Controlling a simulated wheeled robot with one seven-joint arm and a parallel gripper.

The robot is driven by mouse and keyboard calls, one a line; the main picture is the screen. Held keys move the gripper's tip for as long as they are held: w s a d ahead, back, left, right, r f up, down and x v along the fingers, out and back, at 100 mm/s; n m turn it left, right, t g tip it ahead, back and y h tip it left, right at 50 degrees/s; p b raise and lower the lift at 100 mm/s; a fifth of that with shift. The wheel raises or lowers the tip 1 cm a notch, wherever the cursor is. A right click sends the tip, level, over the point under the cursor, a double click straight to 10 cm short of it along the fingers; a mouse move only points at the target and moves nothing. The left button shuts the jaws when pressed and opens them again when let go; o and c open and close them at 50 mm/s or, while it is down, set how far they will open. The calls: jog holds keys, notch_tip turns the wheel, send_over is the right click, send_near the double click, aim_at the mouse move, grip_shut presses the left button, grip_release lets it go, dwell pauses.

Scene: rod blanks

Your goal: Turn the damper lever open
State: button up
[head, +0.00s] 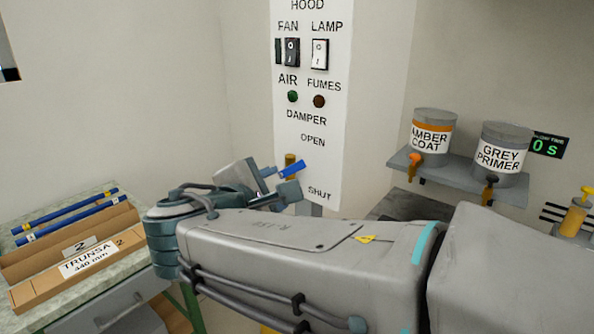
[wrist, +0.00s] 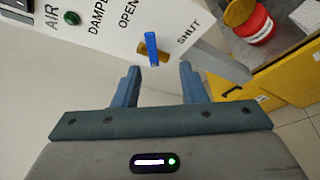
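The damper lever (head: 292,169) is a blue bar on a brass hub (head: 290,159), low on the white hood panel (head: 313,130). It sits between the OPEN label above and the SHUT label below right. In the wrist view the lever (wrist: 151,48) shows just ahead of the fingertips, in line with the gap between them. My gripper (head: 278,182) is at the lever, and part of the lever is hidden behind it in the head view. In the wrist view my gripper (wrist: 159,72) has its fingers apart with nothing gripped. I cannot tell whether a finger touches the lever.
Above are the fan switch (head: 291,52), lamp switch (head: 319,54), green air light (head: 292,96) and dark fumes light (head: 319,101). A shelf (head: 460,174) with paint cans is at right. A cardboard tray (head: 75,262) and blue rods (head: 70,212) lie on the left counter.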

aim_at(296, 167)
jog(key=x, duration=0.4)
jog(key=p+x, duration=0.1)
jog(key=x, duration=0.4)
jog(key=a+r+x, duration=0.1)
jog(key=x, duration=0.3)
jog(key=shift+w+p, duration=0.3)
jog(key=shift+w, duration=0.2)
jog(key=shift+n, duration=0.3)
grip_shut()
